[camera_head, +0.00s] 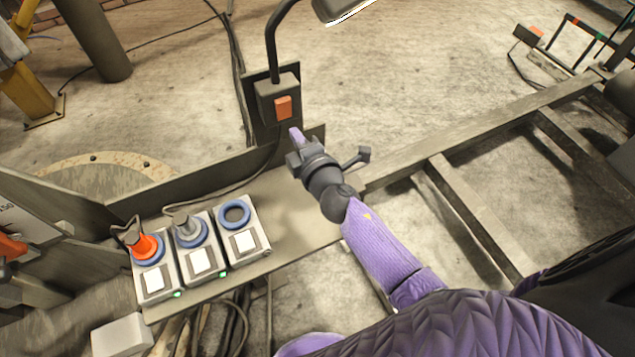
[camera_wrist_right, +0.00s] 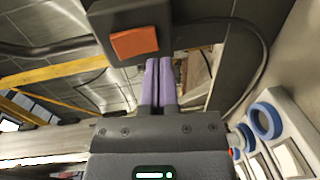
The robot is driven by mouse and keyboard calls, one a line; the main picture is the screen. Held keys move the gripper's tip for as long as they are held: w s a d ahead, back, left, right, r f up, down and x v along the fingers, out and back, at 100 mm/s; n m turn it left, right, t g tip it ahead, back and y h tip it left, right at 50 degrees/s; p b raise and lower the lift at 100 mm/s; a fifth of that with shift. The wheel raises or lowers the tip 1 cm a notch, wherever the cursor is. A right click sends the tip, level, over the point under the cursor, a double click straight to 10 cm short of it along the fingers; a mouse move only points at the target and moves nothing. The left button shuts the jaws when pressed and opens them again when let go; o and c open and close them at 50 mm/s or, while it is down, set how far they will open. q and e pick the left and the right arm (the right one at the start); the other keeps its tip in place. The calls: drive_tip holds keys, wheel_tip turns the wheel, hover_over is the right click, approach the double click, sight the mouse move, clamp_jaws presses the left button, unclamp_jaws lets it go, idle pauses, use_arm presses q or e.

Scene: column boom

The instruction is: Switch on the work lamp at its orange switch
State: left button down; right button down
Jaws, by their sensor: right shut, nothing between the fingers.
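The work lamp has a dark curved neck and a head (camera_head: 335,8) at the top of the head view. Its orange switch (camera_head: 283,107) sits on a dark box at the foot of the neck. The switch also shows large in the right wrist view (camera_wrist_right: 134,42). My right gripper (camera_head: 295,134) is shut and empty, its purple fingertips just below the switch in the head view. In the right wrist view the two fingers (camera_wrist_right: 160,75) lie together, close under the switch box. I cannot tell whether they touch it. My left gripper is not in view.
A shelf (camera_head: 290,215) bears a row of three holders with blue rings (camera_head: 235,214). An orange-topped tool (camera_head: 145,245) and a grey one (camera_head: 188,230) stand in two; the third ring is empty. A white box (camera_head: 122,337) is at lower left. A metal frame (camera_head: 480,120) runs right.

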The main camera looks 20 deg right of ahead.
drive_tip(key=s+f+b, duration=0.1)
drive_tip(key=s, duration=0.9)
drive_tip(key=shift+s+d+f, duration=0.15)
drive_tip(key=shift+s+d, duration=0.05)
drive_tip(key=shift+s, duration=0.05)
drive_tip(key=s+d+f+m+g, duration=0.1)
drive_tip(key=s+f+m+g, duration=0.3)
drive_tip(key=f, duration=0.6)
drive_tip(key=s+f+m+g, duration=0.3)
drive_tip(key=s+f, duration=0.4)
drive_tip(key=f, duration=0.3)
drive_tip(key=s+d+f+m+g, duration=0.1)
drive_tip(key=s+f+m+g, duration=0.2)
drive_tip(key=s, duration=0.6)
drive_tip(key=s+d+f+m+g+h, duration=0.1)
drive_tip(key=s+d+f+m+g, duration=0.1)
drive_tip(key=s, duration=0.7)
drive_tip(key=s+d+f+m+g, duration=0.2)
drive_tip(key=s+f+g, duration=0.3)
drive_tip(key=s, duration=0.4)
drive_tip(key=shift+d+f+m, duration=0.2)
drive_tip(key=shift+f+m, duration=0.45)
drive_tip(key=shift+m, duration=0.15)
drive_tip(key=shift+s, duration=0.1)
